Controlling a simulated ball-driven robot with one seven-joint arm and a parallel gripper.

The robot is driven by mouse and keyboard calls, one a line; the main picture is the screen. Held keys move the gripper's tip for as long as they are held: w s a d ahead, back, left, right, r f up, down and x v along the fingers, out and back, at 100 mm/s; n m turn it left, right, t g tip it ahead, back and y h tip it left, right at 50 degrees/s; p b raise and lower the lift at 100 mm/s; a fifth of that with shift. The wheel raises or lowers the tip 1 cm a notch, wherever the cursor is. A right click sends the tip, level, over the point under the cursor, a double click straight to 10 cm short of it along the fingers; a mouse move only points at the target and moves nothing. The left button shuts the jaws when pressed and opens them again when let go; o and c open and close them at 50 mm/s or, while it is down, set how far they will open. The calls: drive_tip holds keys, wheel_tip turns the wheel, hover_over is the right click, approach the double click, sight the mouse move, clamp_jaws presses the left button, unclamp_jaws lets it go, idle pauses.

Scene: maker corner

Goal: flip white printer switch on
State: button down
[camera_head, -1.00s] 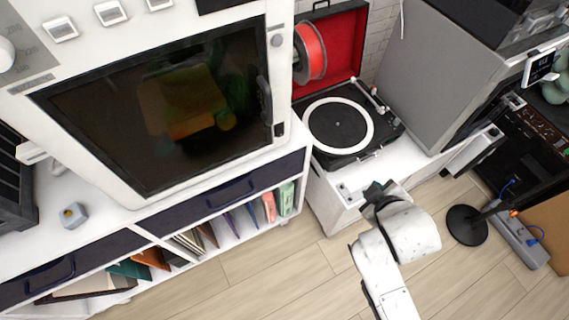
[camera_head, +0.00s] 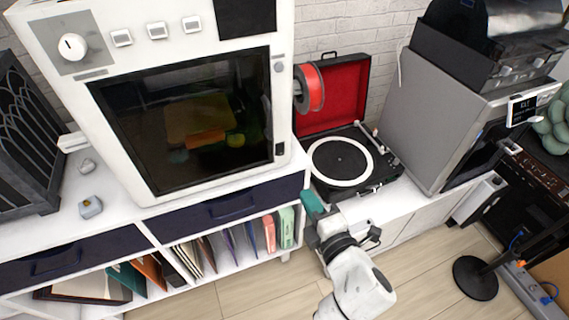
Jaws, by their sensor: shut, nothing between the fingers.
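The white printer (camera_head: 175,190) stands at the left on the white cabinet, its dark window door (camera_head: 190,120) closed. A round knob (camera_head: 72,46) and several square buttons (camera_head: 158,30) sit on its upper front. I cannot tell which part is its power switch. A small white part (camera_head: 72,142) sticks out beside its left side. My gripper (camera_head: 310,203) is shut and empty, with teal showing at its tip. It is in front of the gap between the cabinet and the turntable stand, right of and below the printer. It appears apart from the printer.
An open red-lined record player (camera_head: 345,165) and a red filament spool (camera_head: 309,88) are right of the printer. A large grey box-like machine (camera_head: 430,120) stands further right. Small grey pieces (camera_head: 91,207) lie on the cabinet top. A black stand base (camera_head: 475,278) is on the floor.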

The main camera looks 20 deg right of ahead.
sight(281, 155)
drive_tip(key=w, duration=0.4)
drive_tip(key=w+f, duration=0.1)
drive_tip(key=w, duration=0.9)
drive_tip(key=shift+f+p, duration=0.35)
drive_tip(key=shift+f+b, duration=0.15)
drive_tip(key=shift+b, duration=0.25)
drive_tip(key=shift+w+f+b, duration=0.1)
drive_tip(key=shift+f+b, duration=0.05)
drive_tip(key=shift+b, duration=0.3)
drive_tip(key=shift+r, duration=0.25)
